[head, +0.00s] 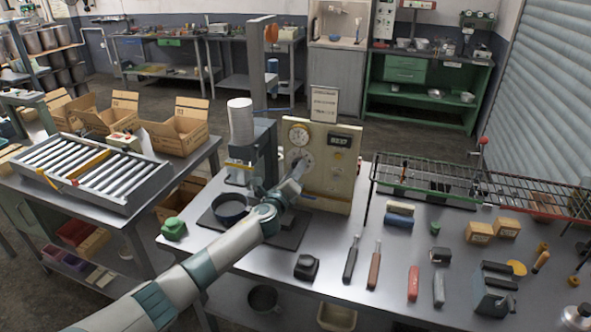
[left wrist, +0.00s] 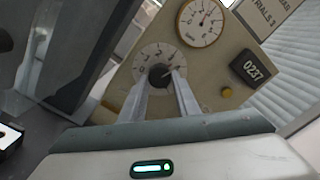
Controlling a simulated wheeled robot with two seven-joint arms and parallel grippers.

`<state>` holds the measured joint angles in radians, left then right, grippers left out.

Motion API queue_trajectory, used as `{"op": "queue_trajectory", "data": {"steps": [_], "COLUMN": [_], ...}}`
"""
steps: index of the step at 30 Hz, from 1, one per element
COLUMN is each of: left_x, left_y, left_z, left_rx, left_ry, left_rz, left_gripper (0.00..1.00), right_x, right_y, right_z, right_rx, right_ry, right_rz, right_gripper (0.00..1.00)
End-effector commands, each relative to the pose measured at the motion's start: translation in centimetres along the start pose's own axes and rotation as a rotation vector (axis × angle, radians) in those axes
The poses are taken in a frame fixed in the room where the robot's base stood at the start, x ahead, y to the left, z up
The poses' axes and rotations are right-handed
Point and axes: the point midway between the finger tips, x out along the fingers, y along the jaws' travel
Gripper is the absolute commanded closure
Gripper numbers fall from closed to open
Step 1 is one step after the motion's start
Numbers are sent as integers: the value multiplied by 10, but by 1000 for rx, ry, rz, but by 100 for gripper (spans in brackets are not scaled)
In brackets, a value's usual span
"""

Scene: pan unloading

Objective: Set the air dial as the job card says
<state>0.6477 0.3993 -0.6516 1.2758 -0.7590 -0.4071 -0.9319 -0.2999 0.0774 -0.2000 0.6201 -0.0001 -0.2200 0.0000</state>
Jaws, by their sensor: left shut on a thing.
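The air dial (left wrist: 152,57) is a pale round plate with dark numbers on a beige panel (head: 343,178). Its dark knob (left wrist: 159,74) sits between the fingers of my left gripper (left wrist: 162,88), which is shut on it. In the head view my left gripper (head: 297,174) reaches the panel front and partly covers the dial (head: 301,157). The knob's pointer appears to face upper right; the exact number is unclear. The job card (head: 324,104) stands above the panel; only part of its text shows in the left wrist view (left wrist: 266,14). My right gripper is not seen.
A round gauge (left wrist: 201,22) and a digital display reading 0237 (left wrist: 251,68) are on the panel. A press (head: 262,150) stands close on the left. Tools, blocks and a wire rack (head: 440,178) occupy the table's right side. Bare tabletop lies before the panel.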

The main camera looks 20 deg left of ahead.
Motion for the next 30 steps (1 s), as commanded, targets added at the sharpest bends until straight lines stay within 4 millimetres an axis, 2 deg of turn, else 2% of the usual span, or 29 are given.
{"op": "queue_trajectory", "data": {"steps": [6,13,30], "left_x": [0,0,-1], "left_y": [1,2,3], "left_z": [0,0,-2], "left_rx": [185,317,381], "left_ry": [2,3,3], "left_rz": [2,1,1], "left_gripper": [93,93,93], "right_x": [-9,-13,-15], "right_y": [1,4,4], "right_z": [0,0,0], "right_rx": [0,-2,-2], "right_ry": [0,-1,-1], "right_rz": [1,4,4], "right_gripper": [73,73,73]}}
